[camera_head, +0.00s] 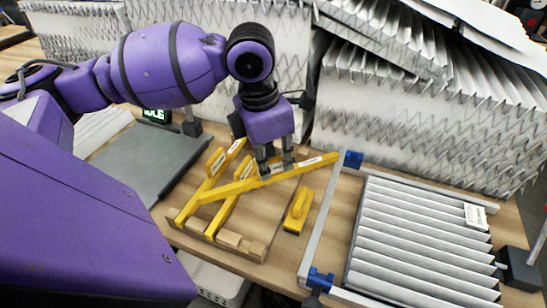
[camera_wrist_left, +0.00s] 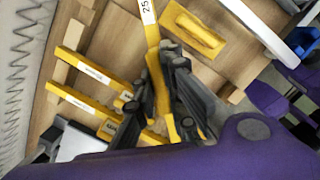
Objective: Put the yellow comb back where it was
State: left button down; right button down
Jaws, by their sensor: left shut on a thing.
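My left gripper (camera_head: 275,170) is shut on a long yellow comb (camera_head: 318,163) with a white label. The comb lies crosswise above the wooden rack (camera_head: 257,247), its right end reaching toward the filter frame. Two other yellow combs (camera_head: 187,212) (camera_head: 222,216) lie side by side on the rack, partly covered by the held one. In the left wrist view the held comb (camera_wrist_left: 152,35) runs between the fingers (camera_wrist_left: 172,100), and the two labelled combs (camera_wrist_left: 85,65) (camera_wrist_left: 75,97) show at the left. I cannot tell whether the held comb touches them.
A yellow-handled brush (camera_head: 298,208) lies right of the rack. A pleated filter (camera_head: 420,240) sits in a grey frame with blue corners (camera_head: 319,279) farther right. A grey plate (camera_head: 150,163) lies left. Stacked filters (camera_head: 420,120) stand behind. A white basket (camera_head: 215,281) is below the front edge.

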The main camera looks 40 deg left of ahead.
pick_arm(q)
jog(key=shift+f, duration=0.2)
jog(key=c, duration=1.8)
grip_release()
jog(key=r, duration=0.4)
jog(key=s+r, duration=0.1)
jog(key=r, duration=0.3)
jog(key=a+r+p, duration=0.1)
jog(key=r, duration=0.4)
jog(key=shift+s, duration=0.3)
